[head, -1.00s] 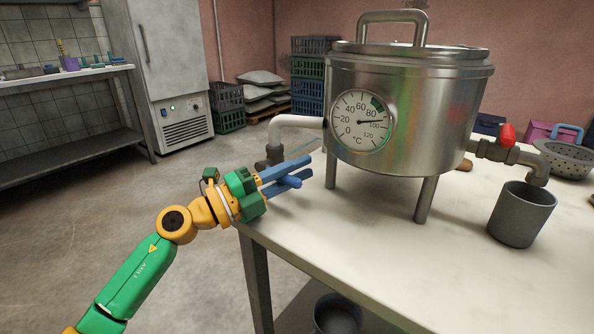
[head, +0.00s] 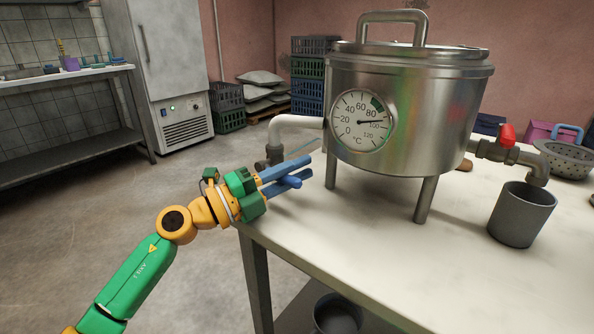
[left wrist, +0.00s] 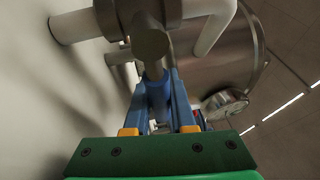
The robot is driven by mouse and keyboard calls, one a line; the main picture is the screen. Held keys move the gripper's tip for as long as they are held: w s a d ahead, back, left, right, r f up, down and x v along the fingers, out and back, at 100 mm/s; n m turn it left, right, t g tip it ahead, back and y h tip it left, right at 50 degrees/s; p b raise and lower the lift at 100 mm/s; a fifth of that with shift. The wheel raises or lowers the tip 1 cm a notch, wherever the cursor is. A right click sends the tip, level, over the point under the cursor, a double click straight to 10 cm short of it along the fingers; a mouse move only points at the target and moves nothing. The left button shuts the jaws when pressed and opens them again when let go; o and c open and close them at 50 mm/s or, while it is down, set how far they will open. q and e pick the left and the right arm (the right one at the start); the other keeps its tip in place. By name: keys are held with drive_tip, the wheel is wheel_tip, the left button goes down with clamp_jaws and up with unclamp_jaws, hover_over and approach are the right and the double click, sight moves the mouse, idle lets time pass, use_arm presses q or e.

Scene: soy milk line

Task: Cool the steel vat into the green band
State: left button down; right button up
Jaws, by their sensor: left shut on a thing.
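The steel vat (head: 440,110) stands on legs on the table. Its round dial (head: 349,136) has a green band (head: 378,104) near 80. The needle points right, between 80 and 100, past the band. A white pipe with a dark grey valve (head: 275,155) comes off the vat's left side. My left gripper (head: 306,168) is at the table's left edge, below this valve. In the left wrist view its blue fingers (left wrist: 157,90) are shut around a blue handle (left wrist: 157,103) under the grey valve body (left wrist: 152,45). The dial (left wrist: 225,102) shows edge-on there. My right gripper is out of view.
A red-handled tap (head: 507,135) on the vat's right side sits above a grey cup (head: 521,215). A colander (head: 567,158) stands at the far right. The table top (head: 370,225) is clear in front of the vat. A dark pot (head: 337,313) is below the table.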

use_arm(q)
drive_tip(key=shift+r, duration=0.1)
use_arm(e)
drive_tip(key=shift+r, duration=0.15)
